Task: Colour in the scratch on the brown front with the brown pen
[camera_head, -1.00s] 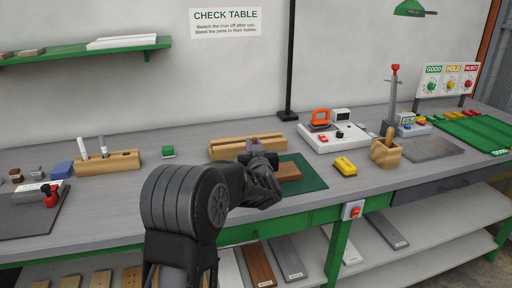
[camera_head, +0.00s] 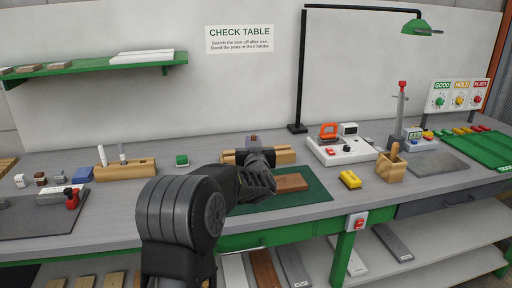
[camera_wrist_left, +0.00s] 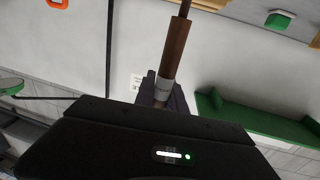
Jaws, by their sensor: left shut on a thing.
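The brown front (camera_head: 290,182) lies flat on a dark green mat (camera_head: 312,198) in the head view, partly hidden behind my left gripper. I cannot make out the scratch. My left gripper (camera_head: 253,144) is just left of the front, overlapping the wooden block behind it; its height is hard to tell. In the left wrist view my left gripper (camera_wrist_left: 161,92) is shut on the brown pen (camera_wrist_left: 176,47), which has a brown barrel and a grey band near the fingers. The pen cannot be made out in the head view. My right gripper is out of view.
A long wooden block (camera_head: 284,156) lies behind the mat. A yellow block (camera_head: 350,179), a white station with an orange-handled iron (camera_head: 329,131) and a wooden cup (camera_head: 391,169) stand to the right.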

